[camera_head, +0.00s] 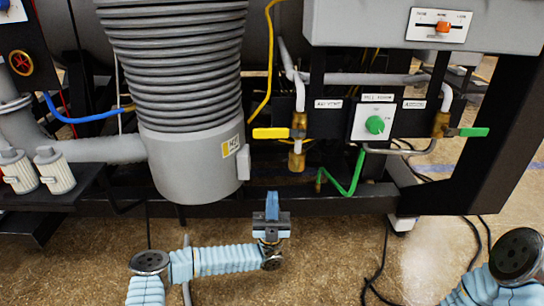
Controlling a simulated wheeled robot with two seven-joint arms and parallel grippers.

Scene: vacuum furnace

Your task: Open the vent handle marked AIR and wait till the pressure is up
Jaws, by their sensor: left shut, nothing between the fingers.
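The yellow handle (270,133) sticks out level to the left from a brass valve (299,125) on a white vertical pipe. A small label (328,104) to the right of that valve seems to read AIR VENT. A green handle (473,132) sits on another brass valve (441,124) further right, with its own small label (414,104). My left gripper (272,204) is shut and empty, pointing up, below the yellow handle and apart from it. My right gripper is out of view; only part of that arm shows at the lower right.
A ribbed grey cylinder (190,165) stands left of the yellow handle. A white plate with a green knob (375,125) sits between the valves. A black frame beam (330,199) crosses behind my left gripper. A green bent tube (345,190) hangs below. No pressure reading is legible.

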